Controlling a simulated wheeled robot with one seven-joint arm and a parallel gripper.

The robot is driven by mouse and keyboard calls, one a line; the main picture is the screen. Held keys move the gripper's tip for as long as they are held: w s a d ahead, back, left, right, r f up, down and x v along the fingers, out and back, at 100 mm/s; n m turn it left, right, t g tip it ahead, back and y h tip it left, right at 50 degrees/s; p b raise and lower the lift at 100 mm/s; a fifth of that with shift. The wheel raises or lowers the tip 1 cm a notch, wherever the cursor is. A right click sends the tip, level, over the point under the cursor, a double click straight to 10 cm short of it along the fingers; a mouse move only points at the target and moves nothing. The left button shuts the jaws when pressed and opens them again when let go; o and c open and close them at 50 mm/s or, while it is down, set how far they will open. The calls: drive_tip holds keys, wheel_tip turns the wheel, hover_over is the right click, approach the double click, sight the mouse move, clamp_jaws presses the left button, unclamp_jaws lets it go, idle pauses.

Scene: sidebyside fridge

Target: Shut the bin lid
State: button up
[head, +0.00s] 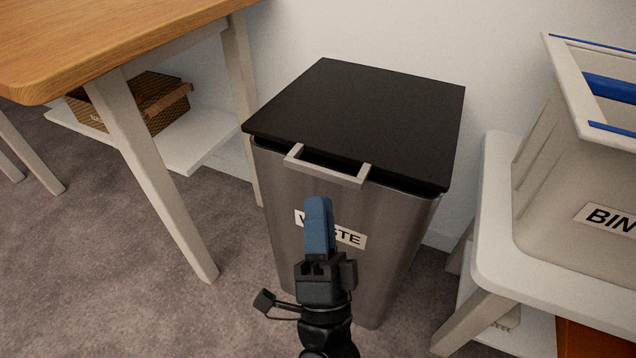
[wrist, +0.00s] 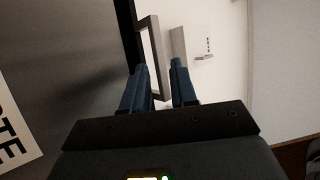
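The waste bin (head: 290,185) is a grey metal box with a white label, standing on the carpet. Its black lid (head: 360,115) lies over the top, nearly level. A dark gap shows under its front edge, and I cannot tell if it is fully seated. A light grey handle (head: 325,167) sticks out from the lid's front edge; it also shows in the wrist view (wrist: 150,45). My gripper (head: 318,205) is in front of the bin, below the handle in the picture. In the wrist view its blue fingers (wrist: 159,75) are apart, with the handle just beyond them; contact is unclear.
A wooden table (head: 120,35) with pale legs stands at the left, with a brown basket (head: 130,105) on its low shelf. At the right, a pale bin (head: 560,190) stands on a white stand (head: 495,210). Open carpet (head: 130,290) lies at the front left.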

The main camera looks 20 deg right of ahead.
drive_tip(key=shift+s+a+f, duration=0.15)
drive_tip(key=shift+s+f, duration=0.3)
drive_tip(key=shift+s, duration=0.05)
